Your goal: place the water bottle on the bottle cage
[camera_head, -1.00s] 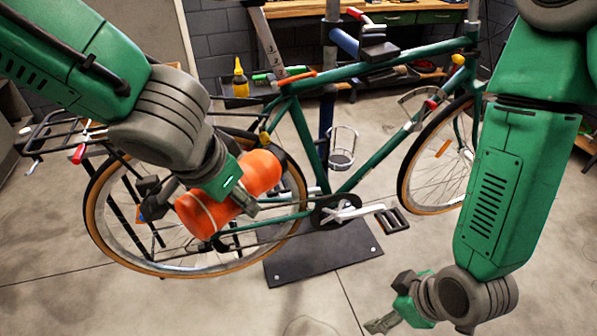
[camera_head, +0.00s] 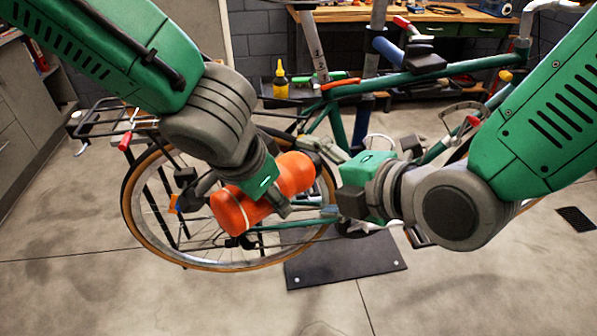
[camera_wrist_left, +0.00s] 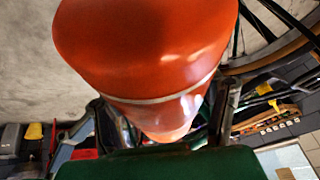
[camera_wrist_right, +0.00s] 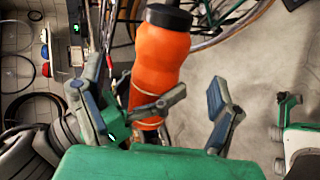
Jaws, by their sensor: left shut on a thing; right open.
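The orange water bottle (camera_head: 234,211) is held tilted in front of the rear wheel. My left gripper (camera_head: 264,192) is shut around its middle. The bottle fills the top of the left wrist view (camera_wrist_left: 145,50). In the right wrist view the bottle (camera_wrist_right: 160,55) shows its black cap, with a left finger across it. My right gripper (camera_head: 322,178) is open and empty, just right of the bottle, its fingers pointing towards it. The bottle cage (camera_head: 381,141) on the green bike frame is mostly hidden behind my right gripper; only its pale upper rim shows.
The green bike (camera_head: 440,76) stands over a dark base plate (camera_head: 345,262). A rear rack (camera_head: 105,122) is at left. A yellow bottle (camera_head: 281,82) stands on a tray behind the frame. The workbench (camera_head: 470,15) is at the back; the front floor is clear.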

